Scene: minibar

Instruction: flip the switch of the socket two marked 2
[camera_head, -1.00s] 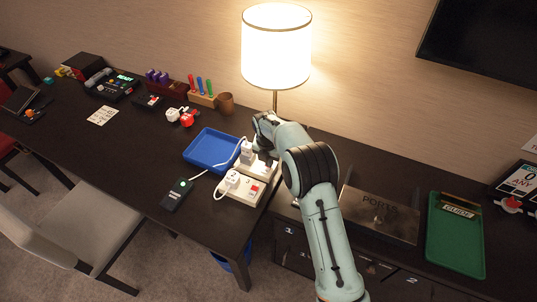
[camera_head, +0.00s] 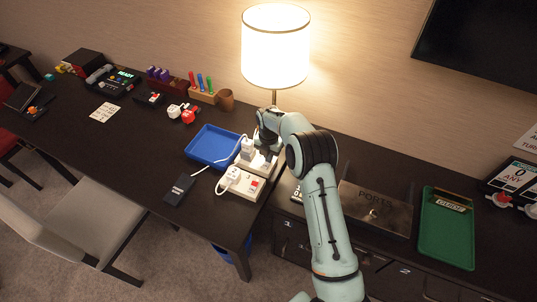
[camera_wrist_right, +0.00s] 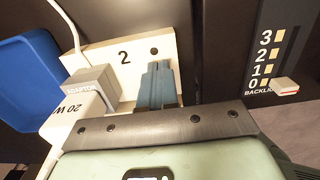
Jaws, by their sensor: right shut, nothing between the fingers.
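The white socket marked 2 (camera_wrist_right: 135,52) lies under my right gripper (camera_wrist_right: 157,72) in the right wrist view. A grey adaptor plug (camera_wrist_right: 92,88) sits in it, left of the fingers. My fingers are shut, empty, and over the socket's right part. They hide its switch, and I cannot tell whether they touch it. In the head view, the same socket (camera_head: 264,170) is partly covered by my right gripper (camera_head: 266,151). My left gripper is not in view.
A blue tray (camera_head: 211,146) lies left of the sockets. A black phone-like device (camera_head: 179,189) lies in front, with a white cable. The lamp (camera_head: 275,48) stands behind my arm. A dark box (camera_head: 375,207) and green tray (camera_head: 447,233) are to the right.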

